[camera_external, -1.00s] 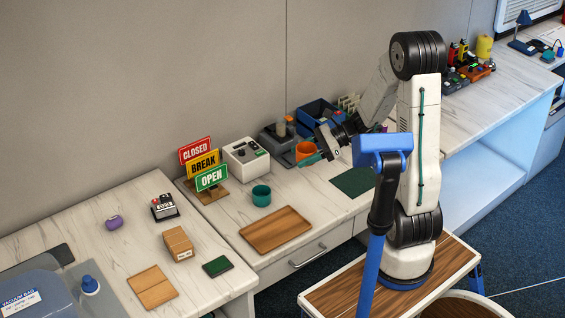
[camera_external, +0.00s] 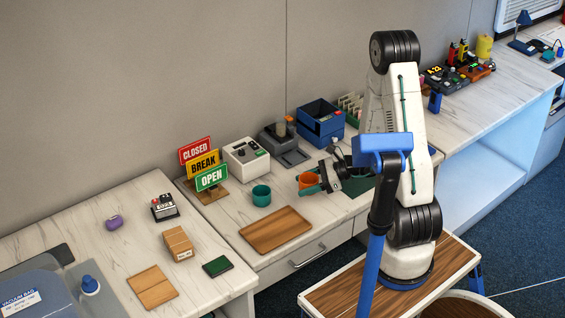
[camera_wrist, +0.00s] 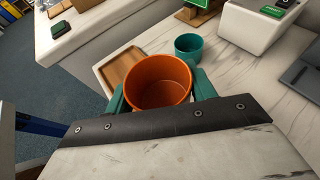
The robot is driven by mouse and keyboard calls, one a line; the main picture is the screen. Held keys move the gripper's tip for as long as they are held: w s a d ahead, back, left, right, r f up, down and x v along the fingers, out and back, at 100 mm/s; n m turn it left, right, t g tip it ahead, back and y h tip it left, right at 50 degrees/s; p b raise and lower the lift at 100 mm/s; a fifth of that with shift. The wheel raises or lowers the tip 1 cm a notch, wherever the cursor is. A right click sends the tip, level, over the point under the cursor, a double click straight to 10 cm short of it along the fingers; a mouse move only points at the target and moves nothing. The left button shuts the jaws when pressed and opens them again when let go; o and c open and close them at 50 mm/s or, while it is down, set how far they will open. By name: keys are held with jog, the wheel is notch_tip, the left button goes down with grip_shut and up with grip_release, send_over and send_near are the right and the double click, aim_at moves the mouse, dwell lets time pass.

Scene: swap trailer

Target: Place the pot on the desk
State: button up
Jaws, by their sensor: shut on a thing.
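An orange pot (camera_external: 307,180) is between the green fingers of my gripper (camera_external: 311,187), upright, near the middle of the white marble-topped desk (camera_external: 228,231). In the wrist view the orange pot (camera_wrist: 158,82) shows its empty inside, and my gripper (camera_wrist: 160,95) is shut on it with a finger at each side. Whether its base touches the desk or is a little above it, I cannot tell. A teal cup (camera_external: 261,195) stands on the desk to the left of the pot and also shows in the wrist view (camera_wrist: 188,47).
A wooden tray (camera_external: 275,229) lies in front of the teal cup. A white box device (camera_external: 245,157), the signs (camera_external: 211,178), a grey machine (camera_external: 280,139) and blue bins (camera_external: 320,121) stand at the back. Bare desk shows between cup and pot.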

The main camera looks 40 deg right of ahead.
notch_tip(320, 180, down, 4)
jog(key=shift+r, duration=0.1)
jog(key=shift+w+f, duration=0.2)
jog(key=shift+w, duration=0.15)
send_over(276, 186)
jog(key=shift+d+f, duration=0.1)
jog(key=shift+f, duration=2.35)
jog(key=shift+f, duration=0.15)
jog(key=o, duration=1)
